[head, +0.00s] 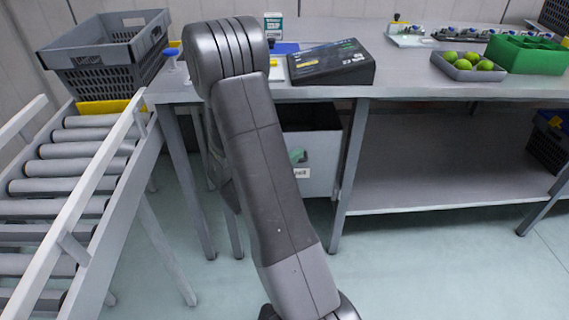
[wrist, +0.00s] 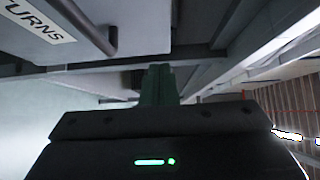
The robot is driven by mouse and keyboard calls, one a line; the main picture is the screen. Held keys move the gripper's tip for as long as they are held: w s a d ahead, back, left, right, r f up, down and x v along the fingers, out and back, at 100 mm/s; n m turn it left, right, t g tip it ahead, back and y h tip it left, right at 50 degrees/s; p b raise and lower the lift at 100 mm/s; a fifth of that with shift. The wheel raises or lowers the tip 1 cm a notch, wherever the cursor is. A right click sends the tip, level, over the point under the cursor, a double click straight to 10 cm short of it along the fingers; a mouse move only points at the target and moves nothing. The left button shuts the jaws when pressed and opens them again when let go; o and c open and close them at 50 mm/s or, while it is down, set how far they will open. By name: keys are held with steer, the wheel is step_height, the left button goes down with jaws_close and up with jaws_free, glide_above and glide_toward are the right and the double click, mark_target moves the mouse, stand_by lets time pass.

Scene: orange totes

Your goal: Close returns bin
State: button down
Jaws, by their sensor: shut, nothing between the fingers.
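The returns bin (head: 322,155) is a light grey drawer-like bin under the bench in the head view, partly hidden behind my arm. Its dark inside shows at the top, so it stands at least partly open. In the wrist view its front (wrist: 62,18) is at the upper left, with a label ending in "TURNS" and a dark bar handle (wrist: 95,30). My gripper (wrist: 158,72) shows its green fingers together and empty, right of the handle and apart from it in the picture. In the head view a small green patch by the bin front may be my fingertips.
A roller conveyor (head: 70,185) stands at the left with a grey crate (head: 95,75) at its end. The bench (head: 420,90) carries a dark box (head: 332,65), a tray of green fruit (head: 440,62) and a green bin (head: 525,55). Bench legs flank the returns bin.

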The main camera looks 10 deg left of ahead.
mark_target(294, 136)
steer(key=w, duration=0.5)
steer(key=shift+w+d, duration=0.15)
steer(key=shift+d, duration=0.25)
steer(key=shift+w+a+b, duration=0.2)
steer(key=shift+w+b, duration=0.1)
steer(key=shift+w, duration=0.35)
steer(key=w+b, duration=0.1)
steer(key=w, duration=0.1)
steer(key=w+a+b, duration=0.1)
steer(key=w, duration=0.1)
steer(key=shift+w+a, duration=0.2)
steer(key=shift+w, duration=0.15)
steer(key=shift+a+r, duration=0.1)
steer(key=shift+r, duration=0.1)
steer(key=shift+w, duration=0.1)
